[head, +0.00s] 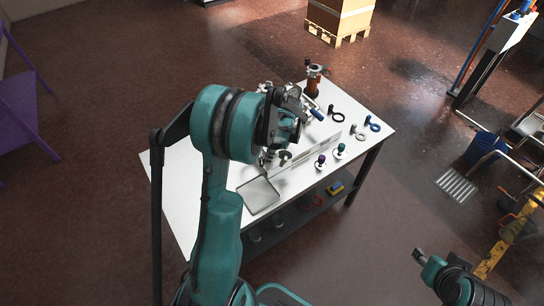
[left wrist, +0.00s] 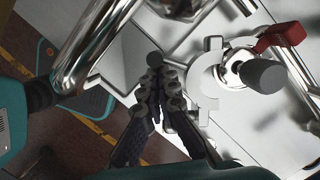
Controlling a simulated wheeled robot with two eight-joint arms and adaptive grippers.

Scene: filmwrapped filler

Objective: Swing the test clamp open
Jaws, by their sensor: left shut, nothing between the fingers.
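In the left wrist view, my left gripper (left wrist: 154,66) is shut and empty, its dark ribbed fingers together. A light grey C-shaped piece (left wrist: 208,75), which looks like the test clamp, stands just right of the fingertips, beside a metal fitting with a dark grey knob (left wrist: 264,76) and a red handle (left wrist: 282,38). I see a small gap between fingers and clamp. In the head view, my left arm hides much of the clamp and of the left gripper over the table. My right gripper (head: 418,256) is at the lower right, off the table; its jaws are unclear.
The white table (head: 176,200) holds a shallow tray (head: 258,196), an orange-brown cylinder (head: 313,82), and several small fittings and rings, including a blue ring (head: 374,126). Shiny bent pipes (left wrist: 76,65) crowd my left gripper's left side. The table's right side has some bare room.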

